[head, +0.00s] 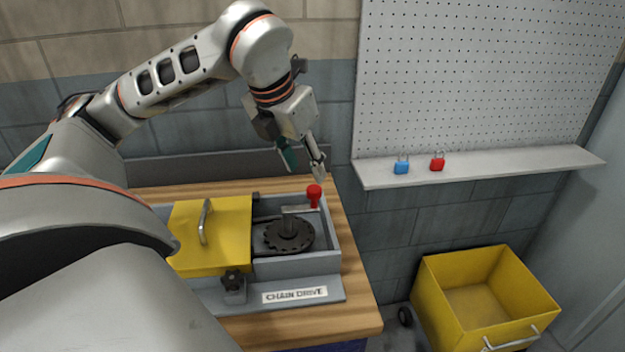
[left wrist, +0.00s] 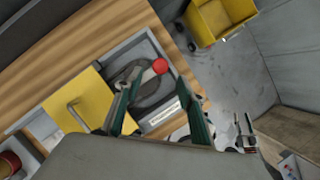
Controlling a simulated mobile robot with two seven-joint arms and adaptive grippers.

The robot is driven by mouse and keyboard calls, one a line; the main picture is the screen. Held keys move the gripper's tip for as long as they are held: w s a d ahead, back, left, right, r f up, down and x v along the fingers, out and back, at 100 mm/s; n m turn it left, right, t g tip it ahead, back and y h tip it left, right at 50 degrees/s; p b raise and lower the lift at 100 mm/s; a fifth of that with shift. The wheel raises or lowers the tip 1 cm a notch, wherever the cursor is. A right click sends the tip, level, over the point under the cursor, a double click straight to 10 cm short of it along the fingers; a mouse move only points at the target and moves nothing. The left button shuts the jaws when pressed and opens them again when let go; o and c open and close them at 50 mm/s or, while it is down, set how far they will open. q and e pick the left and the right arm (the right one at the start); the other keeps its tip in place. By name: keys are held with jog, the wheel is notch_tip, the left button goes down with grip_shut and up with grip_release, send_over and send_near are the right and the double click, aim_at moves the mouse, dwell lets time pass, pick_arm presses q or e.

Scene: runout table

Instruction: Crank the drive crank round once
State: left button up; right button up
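The drive crank has a red knob (head: 314,193) on a grey arm (head: 299,209) above a dark toothed wheel (head: 288,236) in the open right part of the grey chain drive housing (head: 334,262). The crank arm points to the right and back. My left gripper (head: 303,162) is open and empty, pointing down just above the knob, apart from it. In the left wrist view the red knob (left wrist: 160,66) shows beyond and between the spread fingers (left wrist: 163,108). What looks like my right gripper (left wrist: 245,132) is small at the lower right there; its opening is unclear.
A yellow cover (head: 226,225) with a handle closes the housing's left part. A black knob (head: 233,281) sits on its front.

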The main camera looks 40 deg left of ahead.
aim_at(313, 189)
pick_arm(q)
jog(key=b+x, duration=0.1)
jog(key=x, duration=0.5)
jog(key=shift+d+f, duration=0.1)
jog(key=shift+f, duration=0.05)
jog(key=shift+w+f, duration=0.15)
jog(key=shift+f, duration=0.35)
grip_shut()
pick_arm(e)
jog(key=shift+s+d+f, duration=0.15)
jog(key=shift+s+f, duration=0.05)
jog(key=shift+f, duration=0.55)
